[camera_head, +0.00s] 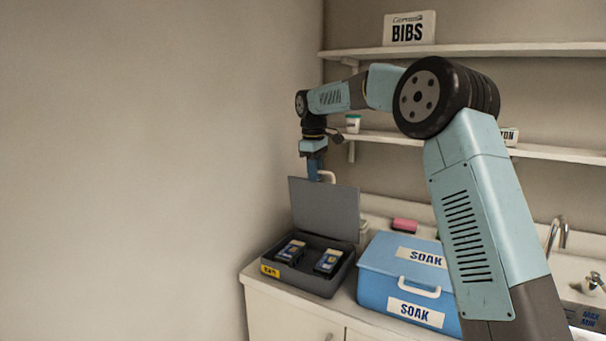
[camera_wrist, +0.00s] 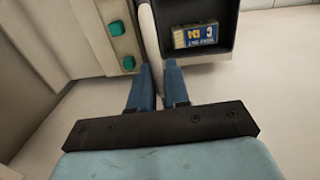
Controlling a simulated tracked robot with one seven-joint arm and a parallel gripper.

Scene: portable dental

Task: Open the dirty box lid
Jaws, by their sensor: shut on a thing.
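The dark grey box (camera_head: 324,283) stands at the left end of the counter, with a small yellow label on its front. Its grey lid (camera_head: 325,208) stands raised, nearly upright, at the back of the box. Two cartridges with blue and yellow labels (camera_head: 291,251) (camera_head: 328,262) lie inside; one also shows in the wrist view (camera_wrist: 196,36).
A blue box (camera_head: 378,259) marked SOAK with a pale handle stands close right of the grey box. The wall is close on the left. Shelves (camera_head: 545,152) run above the counter, and a tap (camera_head: 558,232) and sink are at the right. A pink item (camera_head: 405,225) lies behind.

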